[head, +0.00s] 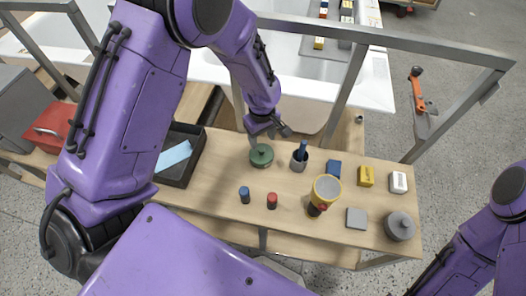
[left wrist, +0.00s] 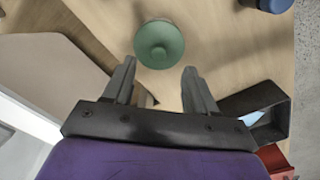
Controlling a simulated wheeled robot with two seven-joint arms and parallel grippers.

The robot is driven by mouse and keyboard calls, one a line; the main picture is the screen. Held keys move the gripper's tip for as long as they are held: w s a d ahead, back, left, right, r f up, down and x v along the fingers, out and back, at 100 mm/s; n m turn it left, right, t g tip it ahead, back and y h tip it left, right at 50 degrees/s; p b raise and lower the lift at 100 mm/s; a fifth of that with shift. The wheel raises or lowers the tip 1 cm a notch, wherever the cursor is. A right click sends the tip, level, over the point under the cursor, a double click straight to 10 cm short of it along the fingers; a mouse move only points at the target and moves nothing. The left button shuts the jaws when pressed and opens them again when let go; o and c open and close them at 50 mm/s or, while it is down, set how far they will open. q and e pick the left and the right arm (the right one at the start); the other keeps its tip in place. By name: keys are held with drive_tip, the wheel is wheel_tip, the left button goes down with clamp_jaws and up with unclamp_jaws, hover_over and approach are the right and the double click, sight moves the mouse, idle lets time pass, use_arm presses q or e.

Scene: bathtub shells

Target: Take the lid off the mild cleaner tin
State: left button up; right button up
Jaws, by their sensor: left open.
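A round green tin with a knobbed lid (head: 261,155) stands upright on the wooden bench, its lid on. A wider grey lidded tin (head: 400,226) stands at the bench's right end. I cannot read a label on either tin. My left gripper (head: 272,131) is open and empty, just behind the green tin and apart from it. In the left wrist view the green lid (left wrist: 159,43) lies just beyond the gap between the open fingertips (left wrist: 159,72). My right arm shows at the right edge, but its gripper is out of view.
Near the green tin are a grey cup (head: 299,161) with a blue-handled tool, a blue cylinder (head: 244,195), a red cylinder (head: 272,201) and a yellow-topped object (head: 326,188). A dark tray (head: 200,160) lies left. Small blocks and a grey square (head: 357,218) lie right.

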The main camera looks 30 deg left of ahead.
sight(261, 149)
use_arm(q)
drive_tip(key=f, duration=0.3)
drive_tip(key=f+p, duration=0.1)
drive_tip(key=f, duration=0.1)
drive_tip(key=shift+w+a+f, duration=0.25)
drive_tip(key=shift+a+f, duration=0.05)
drive_tip(key=shift+f, duration=0.5)
clamp_jaws()
drive_tip(key=shift+r, duration=0.15)
